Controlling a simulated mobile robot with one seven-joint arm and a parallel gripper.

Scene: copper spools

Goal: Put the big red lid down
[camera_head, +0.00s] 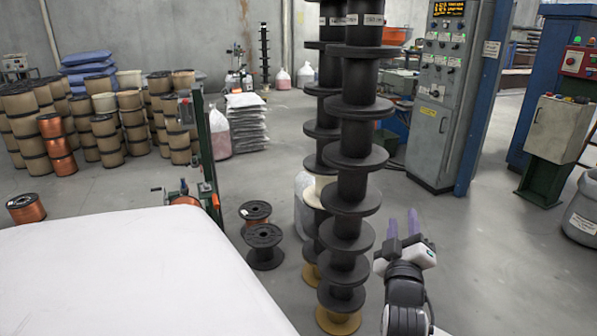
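My gripper (403,226) is at the lower right, pointing away over the bare floor, just right of the black spool stacks. Its two purple fingers stand apart with nothing visible between them. No lid shows in it. An orange-red, rounded thing (397,36) sits far back, partly hidden behind the spool stack and the grey control cabinet. I cannot tell whether it is the big red lid.
Tall black spool stacks (357,155) stand close left of my gripper. A grey control cabinet (437,130) stands behind it. A white surface (130,275) fills the lower left. Two low spools (263,245) stand beside it. Open floor (500,270) lies right.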

